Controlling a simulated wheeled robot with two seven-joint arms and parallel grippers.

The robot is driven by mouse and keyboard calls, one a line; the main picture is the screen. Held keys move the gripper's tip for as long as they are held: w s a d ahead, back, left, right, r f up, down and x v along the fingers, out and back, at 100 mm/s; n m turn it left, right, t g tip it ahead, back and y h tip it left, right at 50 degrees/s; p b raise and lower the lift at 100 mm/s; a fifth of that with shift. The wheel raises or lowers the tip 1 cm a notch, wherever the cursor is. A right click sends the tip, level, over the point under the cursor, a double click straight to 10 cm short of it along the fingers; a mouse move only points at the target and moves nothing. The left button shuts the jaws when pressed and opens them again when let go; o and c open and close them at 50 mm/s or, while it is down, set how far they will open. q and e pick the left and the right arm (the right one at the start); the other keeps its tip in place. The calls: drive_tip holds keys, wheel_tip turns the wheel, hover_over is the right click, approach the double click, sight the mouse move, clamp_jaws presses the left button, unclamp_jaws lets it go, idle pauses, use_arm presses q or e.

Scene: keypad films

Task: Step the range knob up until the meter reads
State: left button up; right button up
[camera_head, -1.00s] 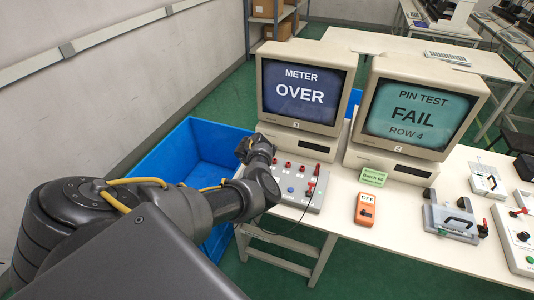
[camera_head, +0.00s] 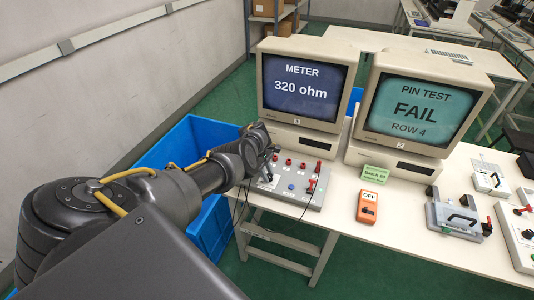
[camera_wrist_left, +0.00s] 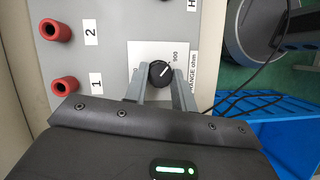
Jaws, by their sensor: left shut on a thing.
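The range knob (camera_wrist_left: 160,72) is a small black knob with a white pointer line, on a white label plate marked 900 at one side. My left gripper (camera_wrist_left: 161,88) has its two fingers at either side of the knob, shut on it. In the head view my left gripper (camera_head: 268,155) is over the left end of the grey meter box (camera_head: 306,196), and it hides the knob there. The meter screen (camera_head: 301,88) reads "METER 320 ohm". My right gripper is not in view.
A second monitor (camera_head: 415,108) reads "PIN TEST FAIL ROW 4". Red sockets (camera_wrist_left: 63,86) labelled 1 and 2 sit beside the knob. An orange device (camera_head: 367,207) marked OFF and a green "Batch" card (camera_head: 374,174) lie on the table. A blue bin (camera_head: 180,150) stands left of the table.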

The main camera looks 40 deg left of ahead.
use_arm(q)
drive_tip(key=shift+m+b, duration=0.3)
drive_tip(key=shift+m, duration=0.3)
drive_tip(key=shift+g, duration=0.3)
drive_tip(key=o, duration=1)
drive_tip(key=p+v, duration=0.2)
drive_tip(key=v, duration=0.8)
drive_tip(key=shift+r+p, duration=0.3)
drive_tip(key=shift+r, duration=0.1)
drive_tip(key=shift+a, duration=0.1)
